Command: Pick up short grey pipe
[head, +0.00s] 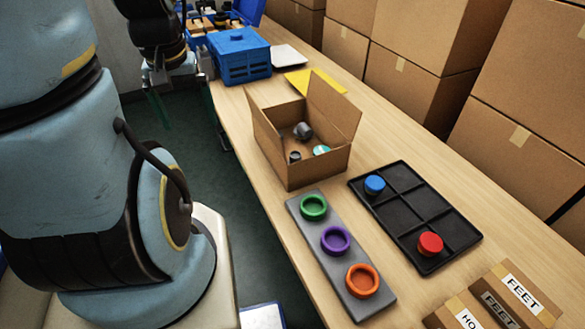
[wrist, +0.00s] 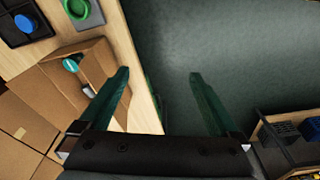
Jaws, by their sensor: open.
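An open cardboard box (head: 316,172) stands on the table in the head view. Inside it are a small grey cylinder (head: 294,157), which looks like the short grey pipe, a bigger dark grey piece (head: 303,131) and a teal-topped piece (head: 321,150). My gripper (head: 190,120) is open and empty, over the floor beyond the table's left edge, apart from the box. In the wrist view, my gripper (wrist: 159,75) shows both green fingers spread, with the box (wrist: 92,70) to their left. The grey cylinder cannot be made out there.
A grey board (head: 317,232) with green, purple and orange rings and a black tray (head: 437,205) with blue and red pieces stand nearer. A blue crate (head: 240,60) and yellow sheet (head: 318,83) lie behind the box. Large cartons (head: 405,85) line the right side.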

